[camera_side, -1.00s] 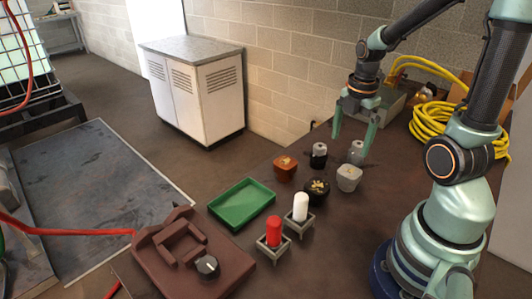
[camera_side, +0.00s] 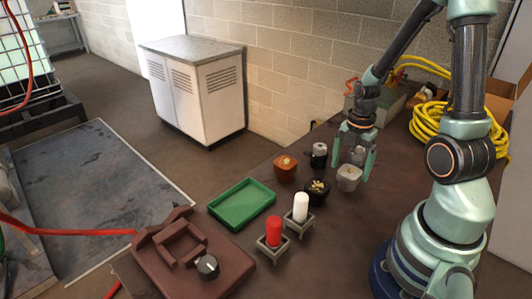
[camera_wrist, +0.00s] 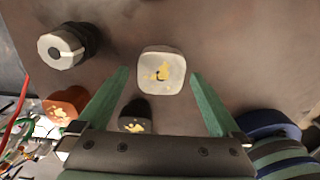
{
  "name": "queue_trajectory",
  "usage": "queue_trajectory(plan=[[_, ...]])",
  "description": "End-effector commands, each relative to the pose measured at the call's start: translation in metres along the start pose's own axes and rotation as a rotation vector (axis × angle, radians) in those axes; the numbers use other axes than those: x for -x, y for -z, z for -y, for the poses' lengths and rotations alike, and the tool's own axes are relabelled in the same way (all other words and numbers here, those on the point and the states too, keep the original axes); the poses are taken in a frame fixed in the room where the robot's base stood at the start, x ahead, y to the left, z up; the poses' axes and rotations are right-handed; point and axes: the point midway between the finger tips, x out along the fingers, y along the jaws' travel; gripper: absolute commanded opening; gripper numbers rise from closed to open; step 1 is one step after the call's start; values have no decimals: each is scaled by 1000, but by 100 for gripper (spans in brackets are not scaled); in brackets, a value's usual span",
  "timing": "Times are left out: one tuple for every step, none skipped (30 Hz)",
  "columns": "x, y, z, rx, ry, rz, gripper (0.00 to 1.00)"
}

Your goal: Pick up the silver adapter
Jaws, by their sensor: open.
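The silver adapter (camera_side: 349,178) is a pale grey, rounded-square block with gold inside its top, upright on the brown table. The wrist view shows this adapter (camera_wrist: 161,60) from above, between my fingertips in the picture. My gripper (camera_side: 351,171) points down, close behind or around it; I cannot tell whether the tips are down to its level. In the wrist view my gripper (camera_wrist: 159,74) is open and empty, with a gap on each side of the adapter.
A black adapter (camera_side: 317,190) and a copper adapter (camera_side: 285,168) stand near. A green tray (camera_side: 242,211), white post (camera_side: 300,207) and red post (camera_side: 273,231) are in front; yellow hose (camera_side: 440,122) is at right.

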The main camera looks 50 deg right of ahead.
Motion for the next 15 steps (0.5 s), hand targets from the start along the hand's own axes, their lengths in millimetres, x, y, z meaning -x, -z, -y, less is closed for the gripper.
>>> queue_trajectory(plan=[[-7,0,2,-1,4,-3,100],[-11,0,2,-1,5,-4,100],[-16,0,2,-1,5,-3,100],[-20,0,3,-1,5,-4,100],[-24,-1,3,-1,4,-3,100],[-28,-1,3,0,5,-3,100],[-31,-1,2,0,3,-2,100],[-34,-1,2,0,4,-3,100],[-37,-1,2,0,3,-2,100],[-39,-1,2,0,2,-1,100],[-41,-1,2,0,2,-2,100],[-42,-1,2,0,2,-1,100],[-43,-1,2,0,1,-1,100],[-44,-1,1,0,0,0,100],[-44,-1,1,0,0,0,100]])
